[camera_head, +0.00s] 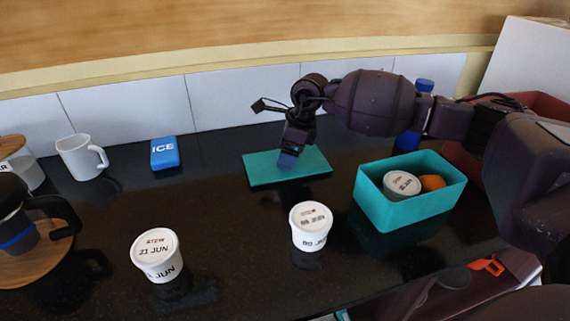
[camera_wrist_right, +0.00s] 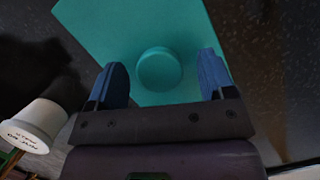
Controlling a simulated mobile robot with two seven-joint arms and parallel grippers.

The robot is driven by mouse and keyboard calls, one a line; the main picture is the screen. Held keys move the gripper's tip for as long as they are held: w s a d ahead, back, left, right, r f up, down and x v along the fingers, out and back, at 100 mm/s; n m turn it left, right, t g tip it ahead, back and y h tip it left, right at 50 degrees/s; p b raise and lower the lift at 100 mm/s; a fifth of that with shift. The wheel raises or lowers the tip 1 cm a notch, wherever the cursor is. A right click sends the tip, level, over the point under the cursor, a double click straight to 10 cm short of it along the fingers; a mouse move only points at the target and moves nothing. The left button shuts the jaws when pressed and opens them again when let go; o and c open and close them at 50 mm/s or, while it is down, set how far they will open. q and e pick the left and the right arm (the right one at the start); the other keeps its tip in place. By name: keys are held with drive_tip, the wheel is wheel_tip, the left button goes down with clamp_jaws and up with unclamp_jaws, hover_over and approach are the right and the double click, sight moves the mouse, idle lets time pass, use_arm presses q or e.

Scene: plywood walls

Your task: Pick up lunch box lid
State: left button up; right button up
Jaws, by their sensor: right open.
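The lunch box lid is a flat teal rectangle (camera_head: 262,173) lying on the dark counter near the tiled wall. It also shows in the right wrist view (camera_wrist_right: 110,30), with a round raised knob (camera_wrist_right: 159,69) on it. My right gripper (camera_head: 288,160) is over the lid and hides part of it in the head view. In the right wrist view its blue fingers (camera_wrist_right: 162,78) are apart, one on each side of the knob, with nothing held. The teal lunch box (camera_head: 404,210) stands open to the right, holding a white tub (camera_head: 402,183) and an orange (camera_head: 432,183). My left gripper is not in view.
White lidded tubs stand in front of the lid (camera_head: 310,226) and at front left (camera_head: 157,256). A blue ice pack (camera_head: 165,153), a white mug (camera_head: 82,157) and a coffee pot (camera_head: 22,222) are on the left. A blue bottle (camera_head: 408,141) stands behind the box. Counter between is clear.

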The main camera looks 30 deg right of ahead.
drive_tip(key=shift+c, duration=0.2)
drive_tip(key=c, duration=1)
drive_tip(key=shift+o, duration=0.2)
